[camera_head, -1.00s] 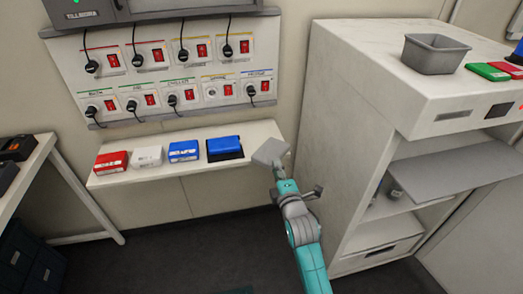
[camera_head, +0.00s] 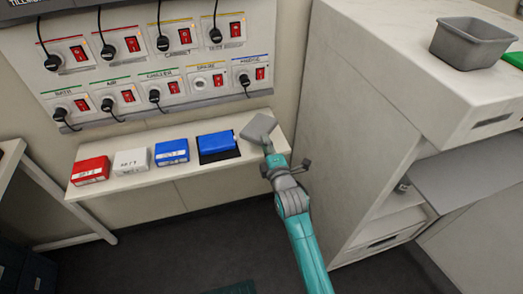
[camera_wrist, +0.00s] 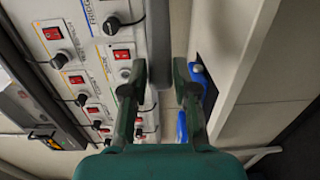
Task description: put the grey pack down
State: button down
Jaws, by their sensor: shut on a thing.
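A flat grey pack (camera_head: 259,128) is held at the tip of my gripper (camera_head: 268,146) in the head view. My gripper is shut on its near edge. The pack shows over the right end of the white wall shelf (camera_head: 130,182), right of the blue pack on a dark base (camera_head: 217,143). I cannot tell whether it touches the shelf. In the wrist view my gripper (camera_wrist: 161,78) has its two dark green fingers on either side of the pack (camera_wrist: 157,45), seen nearly edge-on.
A red pack (camera_head: 91,171), a white pack (camera_head: 131,161) and a blue pack (camera_head: 172,152) stand in a row on the shelf. A panel of switches and plugs (camera_head: 155,60) is on the wall above. A white cabinet (camera_head: 350,120) with a grey bin (camera_head: 473,42) stands close on the right.

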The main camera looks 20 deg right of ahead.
notch_tip(320, 180, down, 8)
jog(key=c, duration=0.9)
grip_release()
jog(key=shift+s, duration=0.15)
jog(key=s, duration=1.1)
jog(key=shift+s+r, duration=0.25)
jog(key=shift+s, duration=0.15)
